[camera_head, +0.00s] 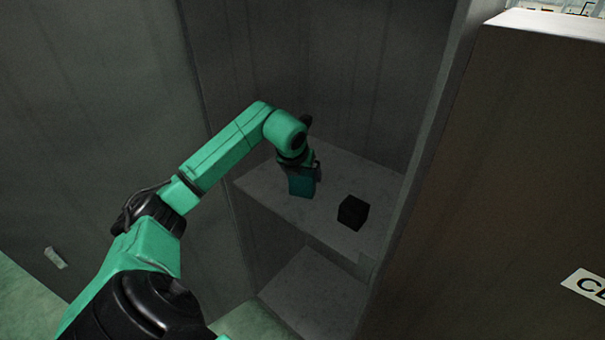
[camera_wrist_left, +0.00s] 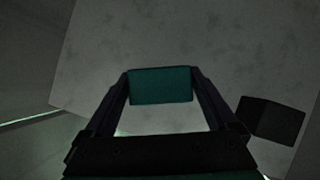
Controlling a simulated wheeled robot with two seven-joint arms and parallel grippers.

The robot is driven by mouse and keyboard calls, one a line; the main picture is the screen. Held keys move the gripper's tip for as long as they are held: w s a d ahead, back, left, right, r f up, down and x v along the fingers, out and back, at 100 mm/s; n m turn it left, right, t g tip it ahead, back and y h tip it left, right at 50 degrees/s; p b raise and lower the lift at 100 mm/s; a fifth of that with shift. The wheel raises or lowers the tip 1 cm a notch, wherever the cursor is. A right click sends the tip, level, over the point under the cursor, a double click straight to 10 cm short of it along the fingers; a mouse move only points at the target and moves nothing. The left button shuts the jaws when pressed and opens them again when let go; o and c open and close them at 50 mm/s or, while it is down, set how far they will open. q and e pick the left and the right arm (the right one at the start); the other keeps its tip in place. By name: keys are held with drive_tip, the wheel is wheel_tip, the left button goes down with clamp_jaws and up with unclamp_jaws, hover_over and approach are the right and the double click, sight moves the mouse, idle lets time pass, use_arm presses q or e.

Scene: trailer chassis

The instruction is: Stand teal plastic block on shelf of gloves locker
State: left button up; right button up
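The teal plastic block (camera_head: 301,184) is at the upper shelf (camera_head: 262,186) of the open grey locker. My left gripper (camera_head: 306,168) reaches in over the shelf and is directly at the block. In the left wrist view the teal block (camera_wrist_left: 160,86) fills the space between the tips of my left gripper (camera_wrist_left: 161,75), with a finger against each side. The block looks upright; I cannot tell whether its underside touches the shelf. My right gripper is not in view.
A black block (camera_head: 353,212) stands on the same shelf, to the right of the teal block with a gap. A lower shelf (camera_head: 316,289) lies beneath. The locker's open door (camera_head: 110,120) is at left, and a brown panel (camera_head: 495,190) closes off the right.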

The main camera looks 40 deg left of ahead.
use_arm(q)
drive_tip(key=shift+r, duration=0.1)
drive_tip(key=shift+s+r, duration=0.15)
drive_tip(key=shift+r, duration=0.1)
drive_tip(key=v, duration=1.1)
drive_tip(key=shift+r, duration=0.15)
drive_tip(key=shift+s+d, duration=0.1)
